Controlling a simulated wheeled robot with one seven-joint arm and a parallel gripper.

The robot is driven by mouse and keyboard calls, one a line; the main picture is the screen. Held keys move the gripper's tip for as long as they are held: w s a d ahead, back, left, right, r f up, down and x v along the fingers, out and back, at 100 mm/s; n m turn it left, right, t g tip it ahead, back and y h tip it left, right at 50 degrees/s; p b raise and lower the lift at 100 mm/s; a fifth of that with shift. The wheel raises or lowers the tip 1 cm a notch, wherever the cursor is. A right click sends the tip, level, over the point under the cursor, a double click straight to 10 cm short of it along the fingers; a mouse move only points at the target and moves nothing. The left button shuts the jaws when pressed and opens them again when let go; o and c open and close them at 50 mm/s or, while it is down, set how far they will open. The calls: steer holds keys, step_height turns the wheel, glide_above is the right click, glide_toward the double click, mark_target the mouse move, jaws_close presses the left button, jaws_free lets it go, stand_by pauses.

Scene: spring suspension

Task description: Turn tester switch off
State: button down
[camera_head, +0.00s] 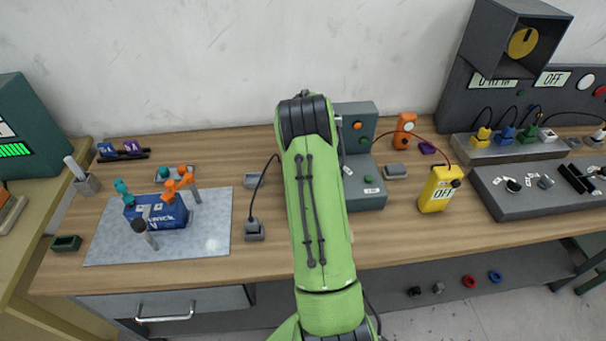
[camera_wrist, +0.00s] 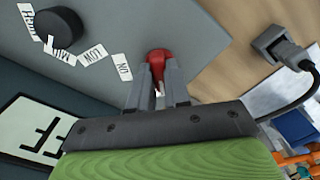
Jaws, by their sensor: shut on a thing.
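The grey tester (camera_head: 367,198) stands on the bench, partly hidden behind my arm in the head view. In the wrist view, its grey panel (camera_wrist: 190,20) has a red switch (camera_wrist: 158,56), a black round knob (camera_wrist: 58,28) and white labels, including LOW and one reading ON upside down. My gripper (camera_wrist: 160,72) is shut on the red switch, with a finger on each side. A white display (camera_wrist: 32,138) at the left of the wrist view shows large letters F F, partly cut off. The head view hides my gripper behind my arm.
A small block with a plugged cable (camera_head: 254,230) is left of my arm; it also shows in the wrist view (camera_wrist: 275,42). A blue box (camera_head: 160,212) rests on a grey mat (camera_head: 105,245). A yellow meter (camera_head: 438,190) reading OFF stands to the right.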

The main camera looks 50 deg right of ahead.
steer(key=c, duration=1.1)
jaws_free()
step_height(320, 180, up, 16)
steer(key=shift+f+p, duration=0.1)
steer(key=shift+p, duration=0.8)
